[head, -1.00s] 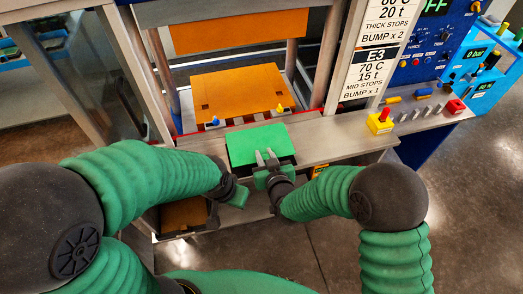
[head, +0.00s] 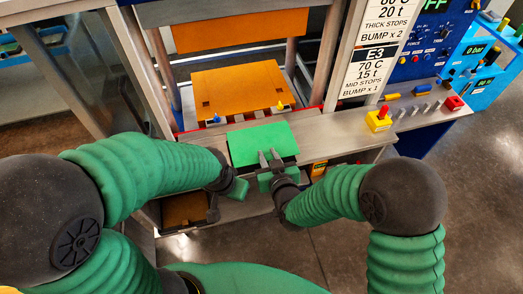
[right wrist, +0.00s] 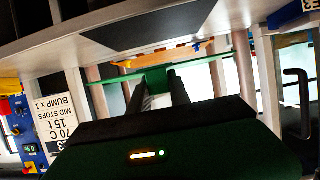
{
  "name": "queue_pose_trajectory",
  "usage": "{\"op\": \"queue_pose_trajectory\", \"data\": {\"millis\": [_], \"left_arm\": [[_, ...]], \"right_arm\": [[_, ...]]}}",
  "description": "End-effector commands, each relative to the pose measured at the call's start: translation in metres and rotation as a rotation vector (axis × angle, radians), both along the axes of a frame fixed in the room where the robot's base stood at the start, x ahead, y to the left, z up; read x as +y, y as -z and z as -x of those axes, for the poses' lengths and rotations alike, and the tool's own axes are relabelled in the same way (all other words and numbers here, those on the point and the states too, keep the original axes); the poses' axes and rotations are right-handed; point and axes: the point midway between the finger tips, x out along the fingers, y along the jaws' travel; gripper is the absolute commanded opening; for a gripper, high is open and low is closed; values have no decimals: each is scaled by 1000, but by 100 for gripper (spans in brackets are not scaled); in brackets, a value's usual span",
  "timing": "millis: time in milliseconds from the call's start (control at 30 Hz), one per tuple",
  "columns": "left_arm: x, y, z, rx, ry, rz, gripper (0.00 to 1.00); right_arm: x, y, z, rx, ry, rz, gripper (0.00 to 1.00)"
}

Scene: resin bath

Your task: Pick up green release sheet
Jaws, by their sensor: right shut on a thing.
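The green release sheet (head: 262,141) is a flat green rectangle in front of the press, over the grey metal ledge. My right gripper (head: 269,158) is shut on its near edge, with both dark fingers showing over the sheet. In the right wrist view the sheet (right wrist: 207,61) appears nearly edge-on as a thin green band, with a wider green patch at the fingertips (right wrist: 162,82). I cannot tell whether the sheet touches the ledge. My left gripper (head: 238,189) is empty, to the left of and below the sheet; its finger opening is unclear.
The orange lower platen (head: 240,88) lies behind the sheet, with a blue and a yellow knob at its front. The metal ledge (head: 335,130) runs rightward to a yellow block with a red knob (head: 379,120). A control panel (head: 428,50) stands at the right.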

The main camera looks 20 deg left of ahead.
Motion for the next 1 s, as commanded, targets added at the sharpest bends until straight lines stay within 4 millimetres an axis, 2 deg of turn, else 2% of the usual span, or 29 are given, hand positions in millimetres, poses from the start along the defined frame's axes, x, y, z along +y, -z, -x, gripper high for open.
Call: {"op": "queue_pose_trajectory", "data": {"millis": [500, 1000], "left_arm": [[0, 7, 0, 0, 0, 0, 36], [0, 7, 0, 0, 0, 0, 36]], "right_arm": [[-34, 1, 49, 0, 0, 0, 0], [-36, 0, 52, 1, 0, -1, 0]]}}
